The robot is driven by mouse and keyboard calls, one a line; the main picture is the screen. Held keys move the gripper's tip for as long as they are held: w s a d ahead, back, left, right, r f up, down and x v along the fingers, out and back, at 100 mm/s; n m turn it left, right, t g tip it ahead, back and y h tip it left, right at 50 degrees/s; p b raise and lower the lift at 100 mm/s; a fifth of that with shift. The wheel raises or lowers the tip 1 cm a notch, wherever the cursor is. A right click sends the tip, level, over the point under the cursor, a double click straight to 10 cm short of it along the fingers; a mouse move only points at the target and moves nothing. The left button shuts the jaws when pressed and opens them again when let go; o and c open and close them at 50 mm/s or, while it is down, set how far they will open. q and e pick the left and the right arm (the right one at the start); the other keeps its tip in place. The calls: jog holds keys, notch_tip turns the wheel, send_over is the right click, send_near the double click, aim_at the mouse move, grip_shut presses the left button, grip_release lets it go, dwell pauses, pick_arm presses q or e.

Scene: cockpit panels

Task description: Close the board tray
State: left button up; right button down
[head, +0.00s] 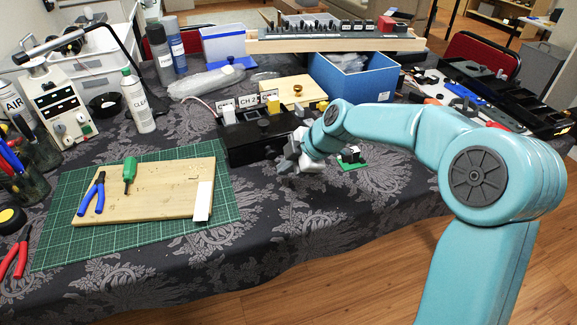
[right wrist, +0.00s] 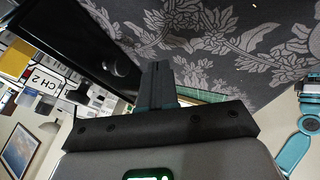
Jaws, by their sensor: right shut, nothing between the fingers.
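A black box (head: 262,138) with small labels reading CH along its top stands mid-table in the head view. It may be the housing of the board tray, but I cannot tell a separate tray or how far it is pulled out. My right gripper (head: 287,163) is at the box's front right corner, its fingers shut and empty. In the right wrist view the shut fingers (right wrist: 158,82) point toward the dark cloth, beside the black box (right wrist: 75,35) with its round dark knob. Whether they touch it is unclear.
A small green circuit board (head: 351,165) lies right of the gripper, partly behind my arm. A wooden board (head: 150,190) with pliers and a screwdriver lies on a green cutting mat (head: 55,240) at left. A blue bin (head: 352,82) stands behind. The cloth in front is clear.

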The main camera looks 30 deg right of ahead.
jog(key=v, duration=0.9)
jog(key=shift+r+p, duration=0.35)
jog(key=shift+p, duration=0.1)
jog(key=shift+d, duration=0.15)
jog(key=shift+s, duration=0.1)
